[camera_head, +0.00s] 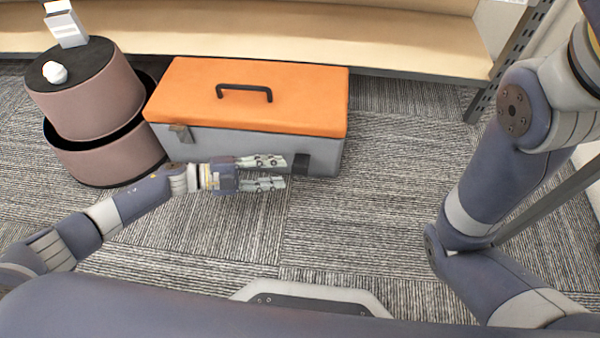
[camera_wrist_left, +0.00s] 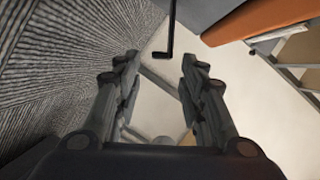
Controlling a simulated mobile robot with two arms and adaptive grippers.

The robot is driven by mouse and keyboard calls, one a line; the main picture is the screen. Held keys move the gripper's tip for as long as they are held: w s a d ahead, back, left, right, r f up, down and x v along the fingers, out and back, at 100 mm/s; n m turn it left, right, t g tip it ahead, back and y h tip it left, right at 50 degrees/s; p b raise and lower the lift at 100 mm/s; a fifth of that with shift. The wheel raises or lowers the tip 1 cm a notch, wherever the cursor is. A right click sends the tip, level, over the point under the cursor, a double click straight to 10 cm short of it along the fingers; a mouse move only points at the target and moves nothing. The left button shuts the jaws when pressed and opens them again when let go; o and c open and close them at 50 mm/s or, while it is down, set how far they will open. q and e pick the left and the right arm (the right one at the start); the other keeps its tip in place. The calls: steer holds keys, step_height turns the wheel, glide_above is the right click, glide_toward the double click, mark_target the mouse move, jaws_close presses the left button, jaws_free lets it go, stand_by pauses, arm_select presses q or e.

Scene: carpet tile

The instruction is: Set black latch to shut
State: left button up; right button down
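A toolbox (camera_head: 235,143) with a grey body and orange lid (camera_head: 300,98) stands on the carpet, lid down. The black latch (camera_head: 301,164) is on its front face, near the right end. It shows as a small dark block below the lid; I cannot tell its exact angle. My left gripper (camera_head: 284,172) is in front of the box, pointing right, its fingertips just left of the latch. Its two fingers are apart and empty, also in the left wrist view (camera_wrist_left: 163,75). The orange lid shows there at upper right (camera_wrist_left: 250,18). My right gripper is out of view.
A black handle (camera_head: 244,90) tops the lid. A round two-tier pink stand (camera_head: 95,95) is at left, a wooden shelf (camera_head: 300,40) behind. Carpet (camera_head: 350,215) in front is clear.

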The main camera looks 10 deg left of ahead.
mark_target(299, 170)
arm_select(q)
steer(key=b+x, duration=0.2)
steer(key=x, duration=0.4)
steer(key=shift+f+b, duration=0.2)
steer(key=shift+b, duration=0.1)
steer(key=shift+w+d, duration=0.2)
steer(key=shift+d, duration=0.3)
